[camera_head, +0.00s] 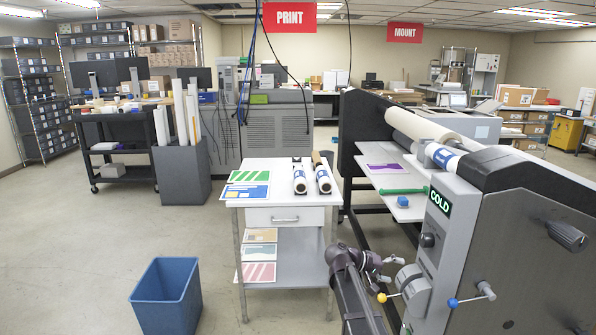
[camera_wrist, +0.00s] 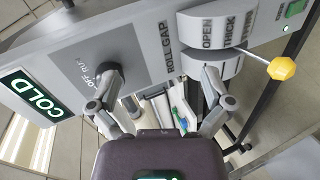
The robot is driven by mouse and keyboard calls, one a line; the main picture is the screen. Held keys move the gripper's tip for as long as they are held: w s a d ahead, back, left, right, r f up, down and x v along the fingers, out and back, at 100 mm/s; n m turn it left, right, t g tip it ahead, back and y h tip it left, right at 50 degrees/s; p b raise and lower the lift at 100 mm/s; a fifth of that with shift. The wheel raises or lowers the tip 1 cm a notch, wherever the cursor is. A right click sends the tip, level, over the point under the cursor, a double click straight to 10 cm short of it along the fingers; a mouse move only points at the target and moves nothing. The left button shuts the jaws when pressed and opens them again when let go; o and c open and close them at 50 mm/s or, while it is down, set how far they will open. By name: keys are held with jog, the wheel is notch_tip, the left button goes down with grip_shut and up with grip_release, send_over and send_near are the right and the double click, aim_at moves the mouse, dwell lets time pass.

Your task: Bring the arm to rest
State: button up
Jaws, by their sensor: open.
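My arm reaches up at the front of the laminator in the head view, with my gripper (camera_head: 376,266) close to the panel. In the wrist view my gripper (camera_wrist: 161,78) has its two fingers spread wide with nothing held between them. The laminator (camera_head: 520,250) stands at the right, its green "COLD" sign (camera_head: 439,201) lit. The grey roll gap dial (camera_head: 412,289) has a lever with a yellow knob (camera_head: 382,297). In the wrist view the right fingertip overlaps the dial (camera_wrist: 207,45); I cannot tell whether they touch. The yellow knob (camera_wrist: 281,68) is outside the fingers.
A white side table (camera_head: 292,219) with prints and two rolls stands left of my arm. A blue bin (camera_head: 166,296) stands on the floor farther left. A black switch knob (camera_wrist: 107,75) and a blue-tipped handle (camera_head: 453,303) stick out from the panel. Open floor lies at the left.

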jog(key=s+a+f+y, duration=0.6)
jog(key=s+y, duration=0.1)
jog(key=s, duration=0.3)
jog(key=s+a+f+n+y, duration=0.1)
jog(key=s+a+f+y, duration=0.5)
jog(key=s, duration=0.3)
jog(key=shift+s+f+y, duration=0.2)
jog(key=shift+s+y, duration=0.15)
jog(key=shift+y, duration=0.15)
